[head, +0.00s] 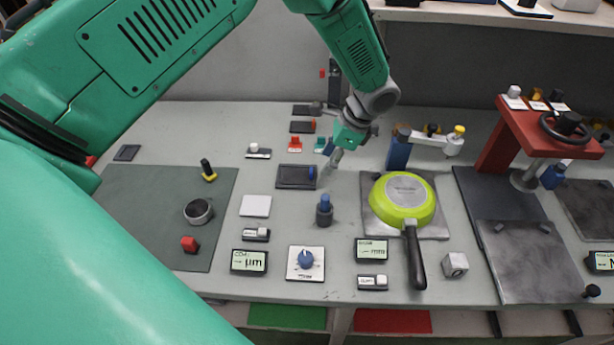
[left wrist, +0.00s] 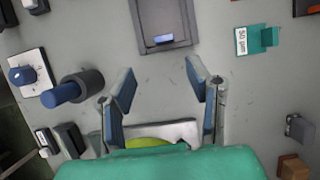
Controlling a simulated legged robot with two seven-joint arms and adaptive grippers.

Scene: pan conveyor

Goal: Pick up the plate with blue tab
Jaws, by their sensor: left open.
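The plate with the blue tab is a dark, flat rectangular plate (head: 293,180) lying on the grey table near the middle, its small blue tab at the right end. It also shows at the top middle of the left wrist view (left wrist: 152,22), with the blue tab on the edge nearer the gripper. My left gripper (head: 332,158) is just right of and above the plate in the head view. In the left wrist view my left gripper (left wrist: 161,83) has its two blue-padded fingers apart with nothing between them, short of the plate. My right gripper is not in view.
A dark knobbed cylinder (head: 324,213) stands in front of the plate. A green pan (head: 403,200) lies upside down on a metal plate to the right. A teal labelled block (left wrist: 262,40) is beside the plate. A white tile (head: 256,206) lies front left.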

